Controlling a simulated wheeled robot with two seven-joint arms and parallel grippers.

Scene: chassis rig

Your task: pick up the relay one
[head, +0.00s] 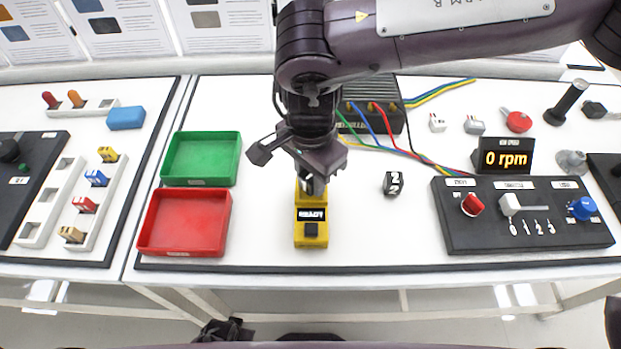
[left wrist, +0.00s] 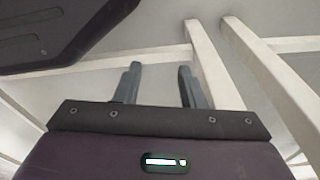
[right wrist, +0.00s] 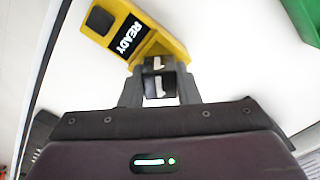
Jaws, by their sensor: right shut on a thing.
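My right gripper (head: 313,180) points down at the back of a yellow device labelled READY (head: 311,238). In the right wrist view its fingers (right wrist: 159,88) are closed on the sides of relay one (right wrist: 159,78), a small black block with a white 1 on its faces. Relay one is at the end of the yellow device (right wrist: 152,42); whether it is seated in it or just above it I cannot tell. A similar black block marked 2 (head: 393,183) stands on the table to the right. My left gripper (left wrist: 158,85) is open and empty, with white beams behind it.
A green tray (head: 201,181) and a red tray (head: 147,235) lie left of the yellow device. A control panel (head: 470,239) with knobs and an rpm display (head: 505,160) stand at right. Coloured wires (head: 375,122) run behind. The table front between device and panel is clear.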

